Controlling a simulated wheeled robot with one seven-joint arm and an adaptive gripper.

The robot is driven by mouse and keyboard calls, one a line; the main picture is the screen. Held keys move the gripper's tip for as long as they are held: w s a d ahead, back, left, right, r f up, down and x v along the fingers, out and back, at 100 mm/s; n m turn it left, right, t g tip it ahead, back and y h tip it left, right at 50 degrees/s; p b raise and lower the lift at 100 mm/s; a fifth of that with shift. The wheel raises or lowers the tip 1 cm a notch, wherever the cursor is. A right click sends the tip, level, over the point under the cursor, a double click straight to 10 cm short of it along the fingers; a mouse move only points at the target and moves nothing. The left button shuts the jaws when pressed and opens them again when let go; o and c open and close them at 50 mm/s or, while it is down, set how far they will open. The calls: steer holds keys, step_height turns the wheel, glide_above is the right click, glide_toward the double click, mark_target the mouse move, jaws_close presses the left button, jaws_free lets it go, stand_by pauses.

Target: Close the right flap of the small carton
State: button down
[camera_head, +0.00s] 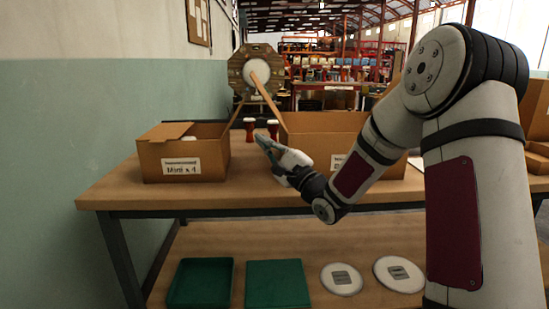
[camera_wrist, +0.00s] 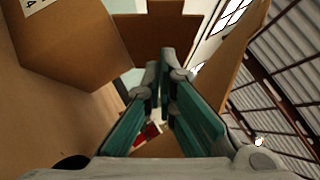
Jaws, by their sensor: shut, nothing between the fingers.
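The small carton (camera_head: 183,160), with a white label ending in "x 4", stands at the left of the tabletop. Its left flap (camera_head: 165,131) lies inward over part of the opening. Its right flap (camera_head: 236,114) stands up, tilted outward to the right. In the wrist view the small carton (camera_wrist: 65,40) fills the upper left, and a brown panel (camera_wrist: 160,32), apparently that flap, lies beyond the fingertips. My gripper (camera_head: 262,141) is shut and empty, to the right of the small carton and apart from it; its fingers also show in the wrist view (camera_wrist: 165,68).
A larger carton (camera_head: 325,147) stands close to the right, its left flap (camera_head: 266,103) rising up-left near my gripper. Red goblet drums (camera_head: 273,127) stand between the cartons. The lower shelf holds green trays (camera_head: 277,284) and white discs (camera_head: 341,279). The tabletop's front strip is clear.

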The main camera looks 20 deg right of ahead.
steer(key=w+a+r+b, duration=0.1)
steer(key=w+a+r, duration=0.2)
steer(key=a, duration=0.1)
steer(key=shift+b, duration=0.35)
